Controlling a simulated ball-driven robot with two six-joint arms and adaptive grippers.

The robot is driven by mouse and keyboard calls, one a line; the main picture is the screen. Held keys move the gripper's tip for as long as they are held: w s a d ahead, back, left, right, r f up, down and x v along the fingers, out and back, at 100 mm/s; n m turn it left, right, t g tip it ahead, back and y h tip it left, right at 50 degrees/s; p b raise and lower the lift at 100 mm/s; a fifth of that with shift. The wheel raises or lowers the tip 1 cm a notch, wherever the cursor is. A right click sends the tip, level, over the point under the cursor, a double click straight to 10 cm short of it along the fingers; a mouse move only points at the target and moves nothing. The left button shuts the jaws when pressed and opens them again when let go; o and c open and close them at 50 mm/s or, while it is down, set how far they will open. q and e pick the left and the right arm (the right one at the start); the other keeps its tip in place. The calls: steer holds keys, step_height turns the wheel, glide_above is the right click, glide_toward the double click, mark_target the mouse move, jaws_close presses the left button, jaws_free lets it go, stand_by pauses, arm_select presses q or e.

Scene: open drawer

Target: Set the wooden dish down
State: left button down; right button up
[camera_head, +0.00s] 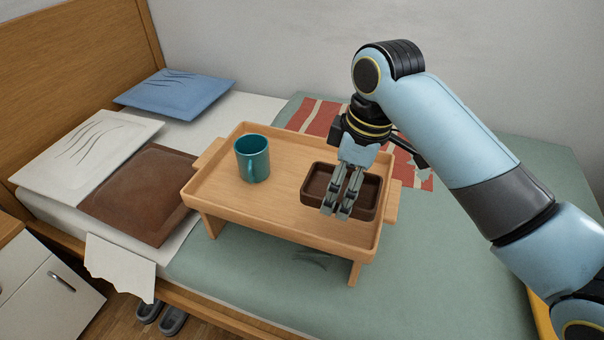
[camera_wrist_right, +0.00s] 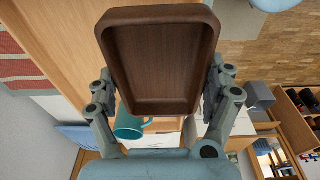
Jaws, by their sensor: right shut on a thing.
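The wooden dish (camera_head: 369,190) is a dark brown rectangular tray-like dish at the right end of the light wooden bed tray (camera_head: 290,228). My right gripper (camera_head: 337,208) reaches down over it and is shut on it. In the right wrist view the dish (camera_wrist_right: 158,58) sits between the two fingers, its empty inside facing the camera. Whether its underside touches the bed tray is hidden. My left gripper is not in view.
A teal mug (camera_head: 252,160) stands on the bed tray's left part, apart from the dish. The bed tray stands on a green blanket (camera_head: 450,270). Several pillows lie to the left, including a blue one (camera_head: 175,93). A red patterned cloth (camera_head: 318,117) lies behind.

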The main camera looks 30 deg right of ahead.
steer(key=w+f, duration=0.1)
steer(key=w, duration=0.1)
steer(key=w+d+f+b, duration=0.2)
steer(key=w+f, duration=0.1)
steer(key=shift+w+d, duration=0.25)
steer(key=shift+w, duration=0.1)
steer(key=w+f, duration=0.1)
steer(key=w+d, duration=0.1)
steer(key=shift+w+f+b, duration=0.4)
steer(key=shift+w+d+f, duration=0.15)
steer(key=shift+w, duration=0.15)
steer(key=shift+f, duration=0.5)
step_height(320, 180, down, 3)
steer(key=shift+r+b, duration=0.15)
steer(key=shift+b, duration=0.55)
steer(key=shift+f, duration=0.2)
steer(key=o, duration=1)
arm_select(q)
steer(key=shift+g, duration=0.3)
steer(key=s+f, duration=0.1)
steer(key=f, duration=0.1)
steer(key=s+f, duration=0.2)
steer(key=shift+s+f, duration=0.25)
